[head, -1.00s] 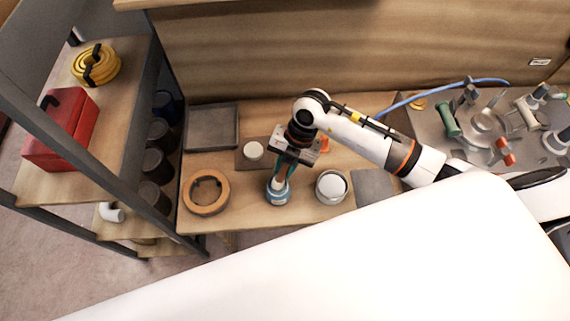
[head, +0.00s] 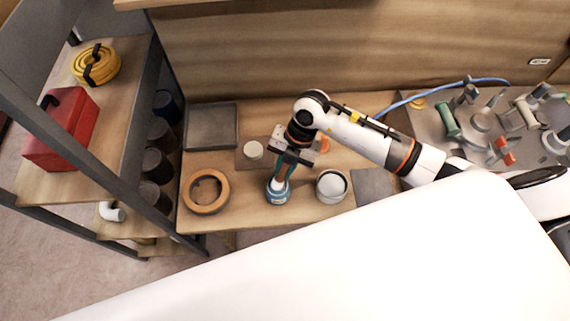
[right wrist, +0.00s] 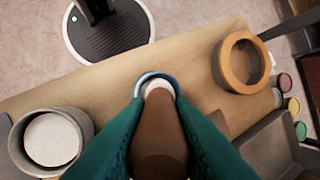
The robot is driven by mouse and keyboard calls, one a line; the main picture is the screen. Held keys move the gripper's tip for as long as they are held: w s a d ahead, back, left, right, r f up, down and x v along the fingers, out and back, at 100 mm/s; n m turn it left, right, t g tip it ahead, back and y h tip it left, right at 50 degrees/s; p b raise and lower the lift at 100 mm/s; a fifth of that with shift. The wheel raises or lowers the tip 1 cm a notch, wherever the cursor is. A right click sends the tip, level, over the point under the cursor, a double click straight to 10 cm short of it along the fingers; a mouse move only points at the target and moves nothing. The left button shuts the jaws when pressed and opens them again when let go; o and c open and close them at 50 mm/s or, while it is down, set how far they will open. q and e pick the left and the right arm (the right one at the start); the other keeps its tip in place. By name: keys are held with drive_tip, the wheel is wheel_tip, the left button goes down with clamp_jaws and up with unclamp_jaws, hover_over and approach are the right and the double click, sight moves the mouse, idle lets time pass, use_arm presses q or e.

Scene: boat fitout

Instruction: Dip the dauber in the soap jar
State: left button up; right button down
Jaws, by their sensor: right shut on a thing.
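My right gripper (head: 283,172) has teal fingers and points down over the workbench. It is shut on the brown handle of the dauber, which fills the space between the fingers in the right wrist view (right wrist: 158,135). The blue soap jar (head: 277,196) stands upright at the bench's front edge, directly below the gripper. It also shows in the right wrist view as a blue rim (right wrist: 141,81) around something whitish. The dauber's lower end is at the jar's mouth; how deep it sits is hidden. My left gripper is not in view.
A round wooden ring (head: 221,204) lies left of the jar, and a grey tin with a whitish top (head: 331,196) stands close on its right. Behind are a grey tray (head: 211,128) and a small white-topped pot (head: 253,150). A dark shelf post rises at the left.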

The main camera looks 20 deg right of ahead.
idle(0.4)
wheel_tip(320, 180, up, 7)
drive_tip(key=p, duration=0.6)
idle(0.8)
